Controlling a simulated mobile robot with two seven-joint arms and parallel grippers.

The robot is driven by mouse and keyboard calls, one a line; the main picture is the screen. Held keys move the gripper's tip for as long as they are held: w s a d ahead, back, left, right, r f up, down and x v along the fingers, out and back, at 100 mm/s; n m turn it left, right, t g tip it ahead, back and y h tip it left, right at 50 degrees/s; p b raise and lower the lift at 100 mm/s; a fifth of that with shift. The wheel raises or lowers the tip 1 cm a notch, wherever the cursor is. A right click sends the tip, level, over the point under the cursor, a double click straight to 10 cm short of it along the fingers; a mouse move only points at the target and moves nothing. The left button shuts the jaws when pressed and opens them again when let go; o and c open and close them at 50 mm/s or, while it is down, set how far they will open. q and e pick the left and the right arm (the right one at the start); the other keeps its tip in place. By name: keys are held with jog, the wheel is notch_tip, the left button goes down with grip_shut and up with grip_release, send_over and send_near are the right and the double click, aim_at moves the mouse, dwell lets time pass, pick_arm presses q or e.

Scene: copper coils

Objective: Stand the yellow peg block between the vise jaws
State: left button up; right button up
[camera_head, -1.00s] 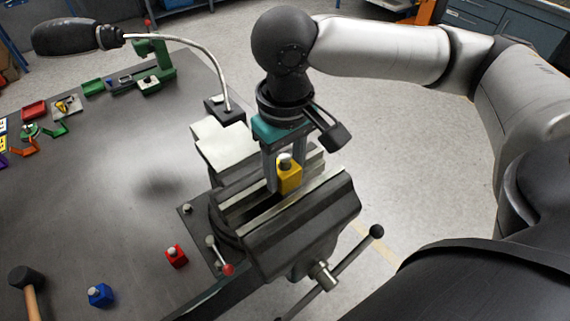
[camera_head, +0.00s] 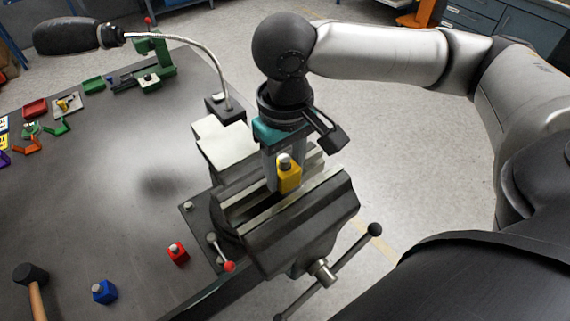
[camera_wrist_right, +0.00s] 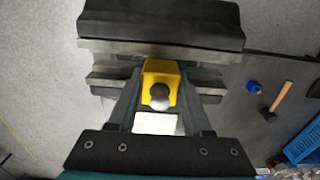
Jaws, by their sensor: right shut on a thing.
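The yellow peg block (camera_head: 289,177) has a silver peg on top and stands upright at the gap between the vise jaws. It also shows in the right wrist view (camera_wrist_right: 160,82), between my fingers and over the jaw gap. The vise (camera_head: 300,235) is dark grey with pale jaw faces; its jaws are open. My right gripper (camera_head: 282,178) points down over the vise and is shut on the yellow block. The block's lower part is hidden by the near jaw, so I cannot tell whether it rests on anything. My left gripper is not in view.
A red peg block (camera_head: 178,253) and a blue peg block (camera_head: 103,292) stand on the dark bench left of the vise. A hammer (camera_head: 33,285) lies at the lower left. A lamp (camera_head: 78,36) on a bent neck rises behind the vise. The bench middle is clear.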

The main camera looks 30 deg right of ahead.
aim_at(285, 158)
jog(key=shift+f, duration=0.75)
dwell(0.6)
jog(key=shift+f+p, duration=0.4)
dwell(0.6)
jog(key=shift+f+p, duration=0.35)
jog(key=shift+p, duration=0.7)
dwell(0.8)
jog(key=o, duration=1.3)
jog(key=shift+o, duration=0.2)
notch_tip(285, 158, up, 6)
jog(key=p, duration=0.7)
jog(key=shift+f, duration=0.2)
jog(key=shift+r+p, duration=0.35)
jog(key=shift+r, duration=0.85)
